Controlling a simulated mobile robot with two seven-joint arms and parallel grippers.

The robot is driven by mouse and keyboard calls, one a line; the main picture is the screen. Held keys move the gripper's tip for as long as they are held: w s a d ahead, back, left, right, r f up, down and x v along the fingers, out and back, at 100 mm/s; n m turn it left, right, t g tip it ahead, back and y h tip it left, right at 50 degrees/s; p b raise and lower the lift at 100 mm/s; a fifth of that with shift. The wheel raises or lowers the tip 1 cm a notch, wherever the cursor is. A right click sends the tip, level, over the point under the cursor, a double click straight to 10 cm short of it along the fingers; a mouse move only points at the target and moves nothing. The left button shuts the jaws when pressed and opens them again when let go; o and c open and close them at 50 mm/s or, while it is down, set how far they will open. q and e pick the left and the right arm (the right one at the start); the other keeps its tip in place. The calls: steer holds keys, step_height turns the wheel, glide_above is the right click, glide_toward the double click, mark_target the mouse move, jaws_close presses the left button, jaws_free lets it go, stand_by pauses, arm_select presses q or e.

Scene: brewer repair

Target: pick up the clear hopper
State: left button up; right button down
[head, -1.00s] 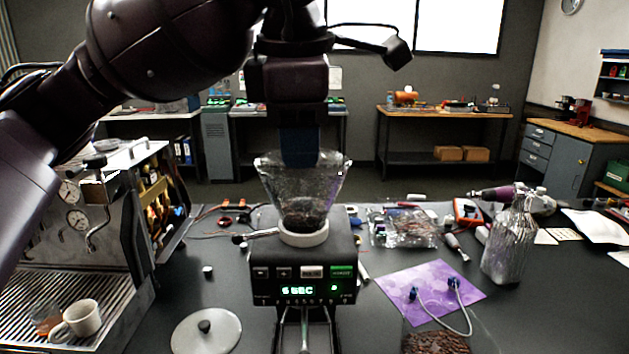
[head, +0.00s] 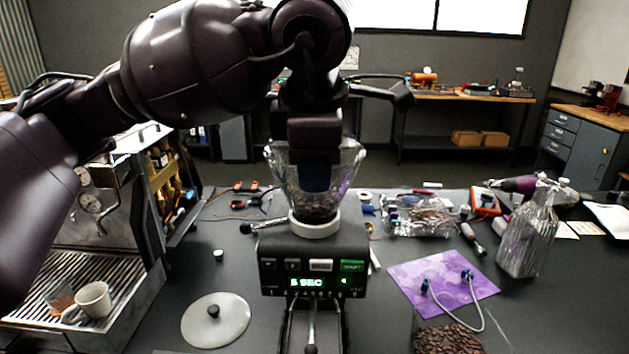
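The clear hopper (head: 345,176) is a see-through cone with dark coffee beans at its bottom. It sits upright in the white collar (head: 314,226) on top of the black grinder (head: 312,262), whose display is lit green. My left gripper (head: 316,178) comes down from above with its blue-tipped end inside the hopper's mouth or just at its near wall; I cannot tell which. Whether its fingers are apart or closed on the wall is hidden from this angle.
An espresso machine (head: 80,255) with a white cup (head: 90,302) stands at left. A round lid (head: 215,322) lies front left. A purple mat (head: 440,280) with a looped cable, a bottle (head: 528,240) and a bag of beans (head: 447,340) are at right. Tools clutter the back.

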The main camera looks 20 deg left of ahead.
arm_select(q)
steer(key=shift+x, duration=1.65)
steer(key=shift+w, duration=0.1)
jaws_close()
